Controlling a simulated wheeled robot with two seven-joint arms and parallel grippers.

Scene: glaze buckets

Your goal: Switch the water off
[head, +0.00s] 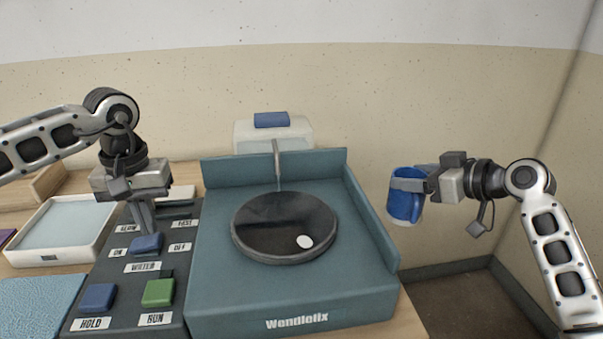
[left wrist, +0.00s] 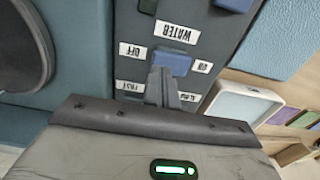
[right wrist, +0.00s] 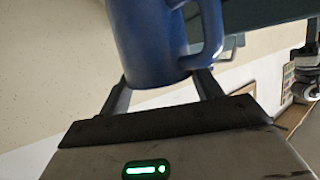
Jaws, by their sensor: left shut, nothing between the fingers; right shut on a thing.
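The blue water switch (head: 146,243) sits on the dark control panel (head: 178,262) between the ON and OFF labels; I cannot tell which way it is set. It also shows in the left wrist view (left wrist: 172,62). My left gripper (head: 148,228) is shut and empty, pointing down, with its fingertips right at the switch's far edge; I cannot tell whether they touch. A thin spout (head: 276,155) stands over the dark round wheel (head: 262,238), with a faint thin stream below it. My right gripper (right wrist: 160,88) is shut on a blue mug (head: 404,207), held in the air.
The teal basin (head: 350,290) surrounds the wheel, which carries a white disc (head: 305,242). Blue HOLD (head: 97,298) and green RUN (head: 159,293) buttons lie nearer on the panel. A white tray (head: 103,250) stands left of it. Right of the basin, the space around the mug is clear.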

